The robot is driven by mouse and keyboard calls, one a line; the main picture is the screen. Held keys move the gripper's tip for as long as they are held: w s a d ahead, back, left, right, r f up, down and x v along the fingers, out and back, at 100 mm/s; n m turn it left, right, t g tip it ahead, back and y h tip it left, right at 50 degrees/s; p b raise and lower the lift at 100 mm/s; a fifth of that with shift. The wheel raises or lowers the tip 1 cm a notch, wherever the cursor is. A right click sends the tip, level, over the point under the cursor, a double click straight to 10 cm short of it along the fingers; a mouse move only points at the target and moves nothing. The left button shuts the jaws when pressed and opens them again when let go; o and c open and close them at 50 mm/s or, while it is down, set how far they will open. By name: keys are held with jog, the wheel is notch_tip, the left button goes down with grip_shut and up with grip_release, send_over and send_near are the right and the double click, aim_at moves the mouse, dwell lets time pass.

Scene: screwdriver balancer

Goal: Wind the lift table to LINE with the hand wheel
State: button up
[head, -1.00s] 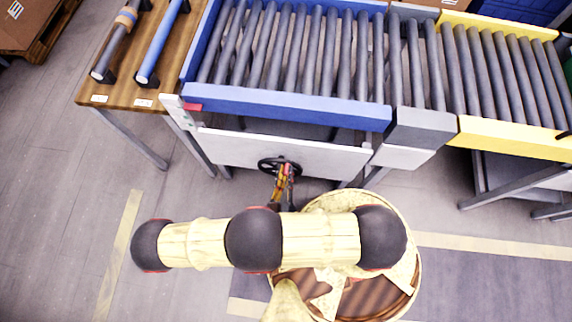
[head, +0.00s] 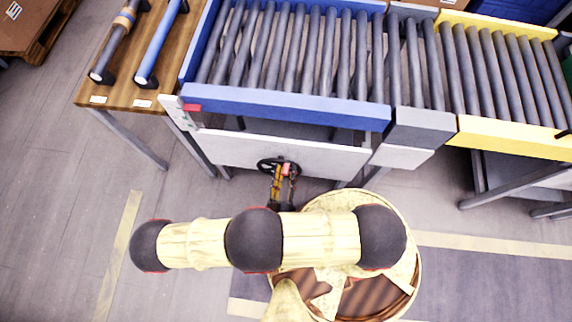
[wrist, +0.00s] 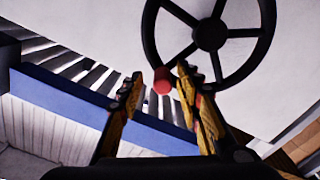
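The lift table (head: 290,105) has a blue frame with grey rollers and stands at top centre in the head view. Its black hand wheel (head: 266,165) is on the white panel below the blue rail, and it also shows in the wrist view (wrist: 210,34). A red knob (wrist: 162,80) sits at the wheel's lower left rim there. My gripper (wrist: 159,73) is open at the wheel. The knob appears between its fingertips, with a gap on the left and little on the right; contact is unclear. In the head view, my gripper (head: 284,172) partly covers the wheel.
A red marker (head: 192,107) with a small green patch below it is at the table's left front corner. A yellow-framed roller conveyor (head: 510,135) adjoins on the right past a grey block (head: 422,127). A wooden bench (head: 120,75) stands left. Floor at left is clear.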

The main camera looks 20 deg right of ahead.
notch_tip(320, 180, up, 10)
jog(key=shift+f, duration=0.1)
dwell(0.4)
jog(key=shift+c, duration=0.5)
